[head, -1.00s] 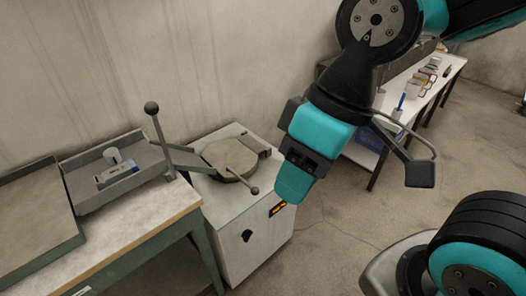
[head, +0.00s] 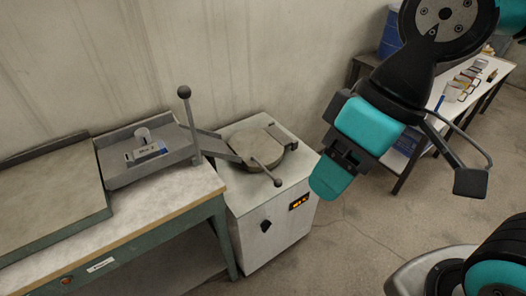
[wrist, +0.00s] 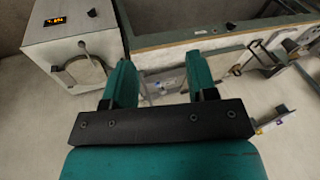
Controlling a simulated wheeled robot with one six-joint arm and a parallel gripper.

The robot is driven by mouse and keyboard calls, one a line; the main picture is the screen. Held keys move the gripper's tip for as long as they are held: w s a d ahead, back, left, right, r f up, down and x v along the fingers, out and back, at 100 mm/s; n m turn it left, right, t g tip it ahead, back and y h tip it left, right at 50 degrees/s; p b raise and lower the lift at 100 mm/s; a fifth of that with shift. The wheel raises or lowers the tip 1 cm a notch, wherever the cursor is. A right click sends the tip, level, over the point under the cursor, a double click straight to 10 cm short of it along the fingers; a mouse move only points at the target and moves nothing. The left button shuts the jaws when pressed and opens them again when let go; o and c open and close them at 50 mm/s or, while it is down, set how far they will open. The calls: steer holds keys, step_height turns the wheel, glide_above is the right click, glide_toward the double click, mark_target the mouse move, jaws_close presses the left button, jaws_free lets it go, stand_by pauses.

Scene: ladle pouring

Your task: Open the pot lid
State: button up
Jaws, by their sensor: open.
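The pot is a white box-shaped furnace (head: 268,215) with an orange display, standing right of the workbench in the head view. Its round grey-brown lid (head: 245,142) lies flat and closed on top. A thin lid handle (head: 266,171) with a ball end reaches past the front edge. The furnace also shows at upper left in the wrist view (wrist: 50,52), with the handle (wrist: 90,50) over its top. My teal gripper (wrist: 160,82) is open and empty. In the head view the gripper (head: 328,178) hangs right of the furnace, apart from the lid and handle.
A green-framed workbench (head: 150,215) stands left of the furnace, carrying a grey tray (head: 160,172) and an upright ball-topped lever (head: 191,122). A white table (head: 478,85) with small items stands at the back right. The floor between is clear.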

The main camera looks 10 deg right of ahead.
steer(key=shift+o, duration=0.3)
steer(key=w+f+t+y+b, duration=0.1)
steer(key=w+f+b, duration=0.4)
steer(key=f+b, duration=0.7)
steer(key=shift+a+f+m+t+b, duration=0.35)
steer(key=shift+t+b, duration=0.3)
steer(key=shift+t, duration=0.25)
steer(key=m+t+h+b, duration=0.2)
steer(key=t+b, duration=1.3)
steer(key=b, duration=2.4)
glide_toward(280, 186)
steer(key=w+p, duration=0.2)
steer(key=w, duration=0.1)
steer(key=w+a+p, duration=0.1)
steer(key=w+p, duration=0.2)
steer(key=w, duration=0.1)
steer(key=w+p, duration=0.2)
steer(key=w, duration=0.1)
steer(key=shift+w+a+p, duration=0.25)
steer(key=shift+a+p, duration=0.05)
steer(key=shift+a, duration=0.05)
steer(key=shift+w+a+f, duration=0.1)
steer(key=shift+w+f, duration=0.15)
steer(key=shift+w, duration=0.35)
